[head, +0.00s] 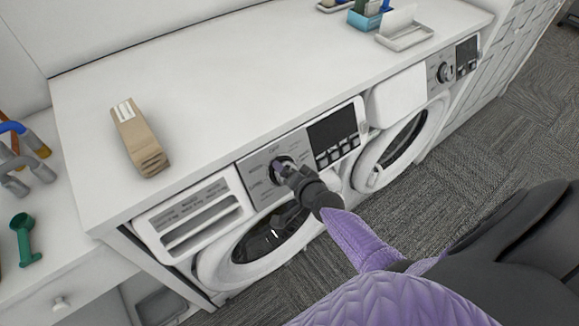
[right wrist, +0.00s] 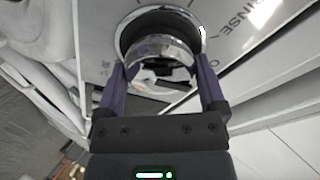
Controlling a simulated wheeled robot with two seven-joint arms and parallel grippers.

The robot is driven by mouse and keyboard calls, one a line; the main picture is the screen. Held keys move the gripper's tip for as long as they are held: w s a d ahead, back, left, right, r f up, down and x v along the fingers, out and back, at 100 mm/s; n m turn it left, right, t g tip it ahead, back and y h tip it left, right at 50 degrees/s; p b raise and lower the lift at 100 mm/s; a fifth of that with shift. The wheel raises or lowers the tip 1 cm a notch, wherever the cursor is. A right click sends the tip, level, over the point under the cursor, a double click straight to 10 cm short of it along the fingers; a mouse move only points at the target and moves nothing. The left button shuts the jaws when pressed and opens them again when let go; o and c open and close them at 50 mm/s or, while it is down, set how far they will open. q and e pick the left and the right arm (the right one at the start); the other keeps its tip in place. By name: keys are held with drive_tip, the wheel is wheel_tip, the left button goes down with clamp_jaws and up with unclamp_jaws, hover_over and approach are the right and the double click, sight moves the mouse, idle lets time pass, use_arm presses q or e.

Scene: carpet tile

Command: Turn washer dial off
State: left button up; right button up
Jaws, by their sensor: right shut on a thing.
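The washer (head: 225,268) is the left of two white front-loading machines under a white counter. Its dial sits in the middle of the grey control panel (head: 258,184), beside a dark display. In the right wrist view the dial (right wrist: 160,48) is a shiny chrome knob inside a round chrome ring. My right gripper (head: 285,170) reaches the dial from the front. In the right wrist view its two fingers (right wrist: 160,70) straddle the knob, one on each side, and are shut on it. The dial's pointer is hard to make out. My left gripper is not in view.
A second machine (head: 400,145) with its own knob (head: 446,72) stands to the right. A white tray (head: 405,36) and a teal box (head: 368,18) are at the back right. Grey carpet floor (head: 480,140) is open in front.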

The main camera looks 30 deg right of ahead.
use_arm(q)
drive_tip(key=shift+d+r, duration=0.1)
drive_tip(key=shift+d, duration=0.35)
use_arm(e)
drive_tip(key=shift+m, duration=0.6)
drive_tip(key=o, duration=0.9)
drive_tip(key=shift+o, duration=0.2)
drive_tip(key=shift+s+r+p, duration=0.15)
drive_tip(key=shift+s+p, duration=0.1)
drive_tip(key=shift+p, duration=0.1)
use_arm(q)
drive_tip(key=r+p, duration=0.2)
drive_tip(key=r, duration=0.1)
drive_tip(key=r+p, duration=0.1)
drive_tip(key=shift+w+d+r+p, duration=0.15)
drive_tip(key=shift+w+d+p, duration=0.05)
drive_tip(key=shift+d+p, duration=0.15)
use_arm(e)
drive_tip(key=v, duration=0.9)
drive_tip(key=shift+s, duration=0.2)
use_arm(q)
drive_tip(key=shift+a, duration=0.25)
